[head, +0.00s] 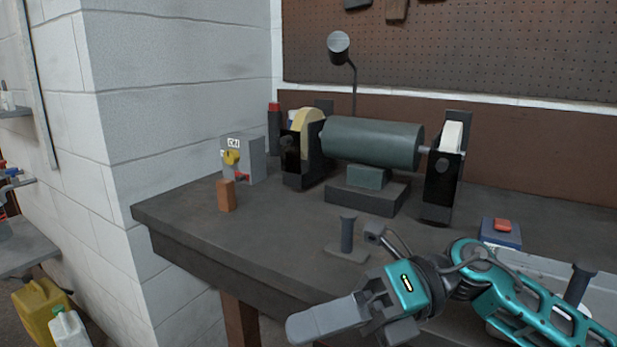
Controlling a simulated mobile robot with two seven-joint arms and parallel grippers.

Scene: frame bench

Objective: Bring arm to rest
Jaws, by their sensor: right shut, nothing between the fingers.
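My right arm (520,291) is teal and comes in from the lower right. My right gripper (328,318) is at the bottom middle, in front of the bench's front edge. Its grey fingers lie together, shut and empty, pointing left. It is apart from the things on the bench. My left gripper is not in view.
The dark bench (270,235) holds a bench grinder (370,143), a grey switch box (250,160), an orange-brown block (226,196) and a small dark post (347,236) close behind my gripper. A blue box (501,236) with a red top stands right.

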